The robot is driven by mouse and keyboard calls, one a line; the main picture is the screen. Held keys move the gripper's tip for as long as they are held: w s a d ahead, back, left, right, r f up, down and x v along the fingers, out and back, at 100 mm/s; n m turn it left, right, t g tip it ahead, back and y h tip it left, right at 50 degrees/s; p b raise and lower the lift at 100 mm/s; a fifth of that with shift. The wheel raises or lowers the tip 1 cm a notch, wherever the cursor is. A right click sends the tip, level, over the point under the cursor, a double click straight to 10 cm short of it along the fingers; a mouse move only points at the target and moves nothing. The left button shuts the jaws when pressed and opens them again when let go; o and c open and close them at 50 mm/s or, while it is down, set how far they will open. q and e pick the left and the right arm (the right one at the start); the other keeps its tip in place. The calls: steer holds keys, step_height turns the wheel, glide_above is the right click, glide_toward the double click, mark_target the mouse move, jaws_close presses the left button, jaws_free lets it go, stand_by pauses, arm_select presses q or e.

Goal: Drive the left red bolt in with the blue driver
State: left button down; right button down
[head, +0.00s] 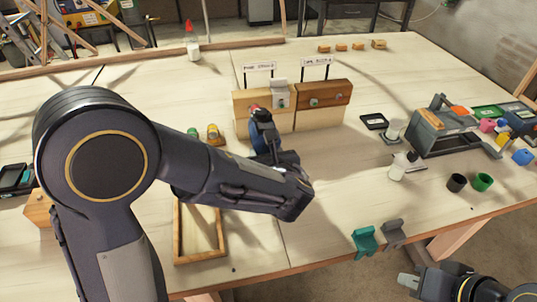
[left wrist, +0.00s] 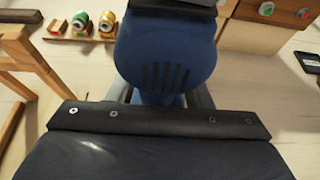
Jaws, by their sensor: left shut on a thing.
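The blue driver (head: 262,132) stands in front of the left part of the wooden block (head: 322,94); in the left wrist view its blue body (left wrist: 165,62) fills the upper middle. My left gripper (left wrist: 160,98) is shut on it, with a finger at either side; my own arm hides much of the grip in the head view. A small red part (head: 254,107) shows at the driver's top, against the block; I cannot tell whether it is the left red bolt or whether the tip touches it. My right gripper (head: 408,283) is low at the right, away from the block; its jaw opening is unclear.
A grey clamp-like piece (head: 280,95) sits mid-block, with two signs behind. A wooden tray (head: 200,250) lies in front. A grey toolbox (head: 440,128) and cups (head: 482,182) are at right. The back left table is mostly clear.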

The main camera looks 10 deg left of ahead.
arm_select(q)
steer(key=shift+w+a+f+b, duration=0.1)
steer(key=shift+w+f+b, duration=0.1)
steer(key=shift+f+b, duration=0.7)
steer(key=shift+w+a+f+b, duration=0.1)
steer(key=shift+w+f+b, duration=0.1)
steer(key=shift+f+b, duration=0.65)
steer(key=shift+r+x, duration=0.25)
steer(key=shift+x, duration=0.95)
steer(key=shift+w, duration=0.15)
